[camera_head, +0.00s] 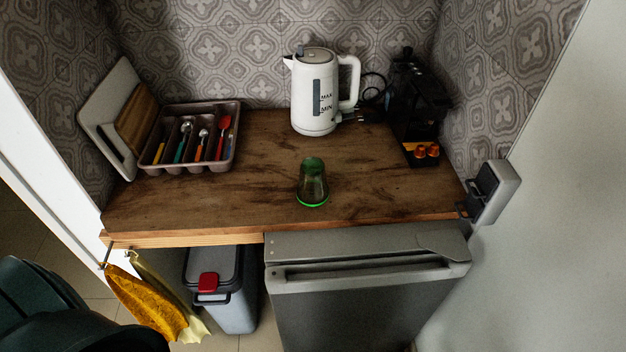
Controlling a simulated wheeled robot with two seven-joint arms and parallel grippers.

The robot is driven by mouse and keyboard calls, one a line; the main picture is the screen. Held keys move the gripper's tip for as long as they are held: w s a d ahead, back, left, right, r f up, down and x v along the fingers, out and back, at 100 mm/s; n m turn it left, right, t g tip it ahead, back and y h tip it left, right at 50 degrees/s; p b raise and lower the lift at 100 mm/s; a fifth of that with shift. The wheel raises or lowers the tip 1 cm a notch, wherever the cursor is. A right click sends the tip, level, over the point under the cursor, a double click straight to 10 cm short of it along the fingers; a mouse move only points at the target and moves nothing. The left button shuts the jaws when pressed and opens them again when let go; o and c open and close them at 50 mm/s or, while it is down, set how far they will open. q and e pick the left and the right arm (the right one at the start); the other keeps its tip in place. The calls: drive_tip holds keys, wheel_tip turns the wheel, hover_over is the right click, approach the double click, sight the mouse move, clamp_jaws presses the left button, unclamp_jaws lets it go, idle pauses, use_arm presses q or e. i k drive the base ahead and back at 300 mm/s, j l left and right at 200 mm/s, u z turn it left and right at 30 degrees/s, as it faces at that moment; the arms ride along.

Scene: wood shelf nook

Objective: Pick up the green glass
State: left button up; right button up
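The green glass (313,184) stands near the front middle of the wooden counter (250,195). It is see-through, narrower at the top and wider at the bottom, with a bright green ring at its base. Nothing touches it. Neither of my grippers is recognisable in the head view.
A white kettle (314,95) stands behind the glass. A cutlery tray (236,135) is at left, by leaning boards (108,112). A black coffee machine (413,100) is at right. A grey-and-black box (497,192) sits at the right edge. Counter around the glass is clear.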

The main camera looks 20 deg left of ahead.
sight(312, 188)
drive_tip(key=k+l+u, duration=0.1)
drive_tip(key=u, duration=0.85)
drive_tip(key=l, duration=0.1)
